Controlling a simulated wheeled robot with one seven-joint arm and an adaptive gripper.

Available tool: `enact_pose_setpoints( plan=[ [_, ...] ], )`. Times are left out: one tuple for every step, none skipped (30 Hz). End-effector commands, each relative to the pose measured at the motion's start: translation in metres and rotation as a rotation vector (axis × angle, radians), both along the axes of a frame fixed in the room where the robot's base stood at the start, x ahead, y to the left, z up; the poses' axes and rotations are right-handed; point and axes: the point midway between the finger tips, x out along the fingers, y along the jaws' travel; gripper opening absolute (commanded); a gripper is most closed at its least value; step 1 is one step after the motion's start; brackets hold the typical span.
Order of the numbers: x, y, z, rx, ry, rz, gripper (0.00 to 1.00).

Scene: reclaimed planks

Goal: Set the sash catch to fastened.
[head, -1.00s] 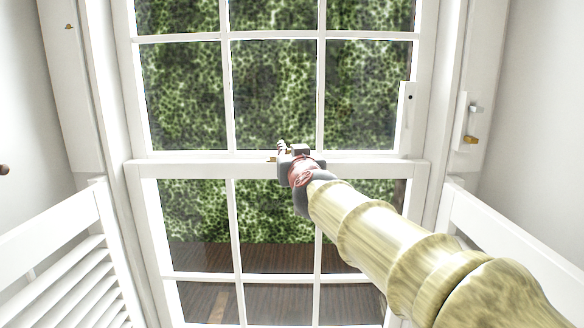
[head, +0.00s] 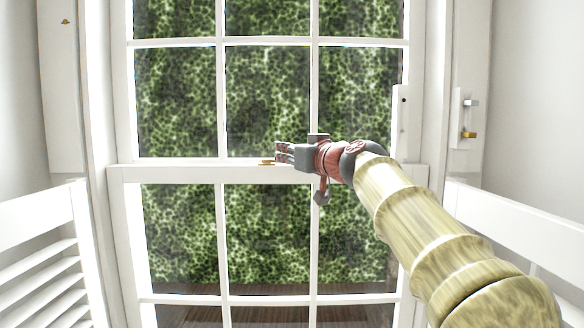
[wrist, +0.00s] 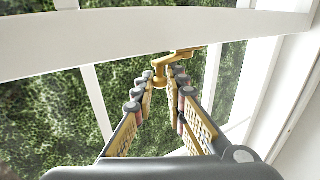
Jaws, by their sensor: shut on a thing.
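The brass sash catch (head: 266,162) sits on the meeting rail (head: 190,172) of the white sash window, near its middle. Only a small part of it shows in the head view, just left of my gripper (head: 280,152). In the wrist view the brass catch (wrist: 182,54) runs along the underside of the white rail, and its knob end lies between my fingertips (wrist: 164,76). My gripper is shut on the catch's knob. The fingers partly hide the catch, so I cannot tell its exact angle.
White louvred shutters stand open at the left (head: 40,250) and right (head: 520,235). A plate with small metal fittings (head: 467,118) is on the right jamb. The upper sash's glazing bars are behind my gripper. Room in front of the left panes is clear.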

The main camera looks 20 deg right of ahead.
Motion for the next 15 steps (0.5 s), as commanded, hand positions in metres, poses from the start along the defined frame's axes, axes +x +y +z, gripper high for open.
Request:
enact_pose_setpoints(
  plan=[
    [0.002,-0.005,-0.006,-0.001,0.001,0.013,0.0],
    [0.002,-0.006,-0.006,-0.002,0.001,0.025,0.0],
    [0.003,-0.006,-0.006,-0.001,0.001,0.043,0.0],
    [0.003,-0.007,-0.006,-0.001,0.001,0.056,0.0],
    [0.003,-0.008,-0.005,-0.001,0.001,0.07,0.0],
    [0.004,-0.009,-0.006,-0.002,0.002,0.089,0.0],
    [0.005,-0.01,-0.005,-0.001,0.001,0.105,0.0],
    [0.005,-0.011,-0.005,-0.001,0.002,0.12,0.0],
    [0.006,-0.012,-0.005,0.0,0.002,0.144,0.0],
    [0.007,-0.013,-0.004,-0.002,0.001,0.163,0.0],
    [0.008,-0.014,-0.004,0.0,0.002,0.183,0.0],
    [0.009,-0.015,-0.003,-0.001,0.002,0.213,0.0],
    [0.01,-0.017,-0.004,-0.001,0.003,0.236,0.0],
    [0.011,-0.018,-0.003,0.0,0.003,0.26,0.0],
    [0.012,-0.019,-0.003,-0.001,0.003,0.295,0.0]
  ],
)
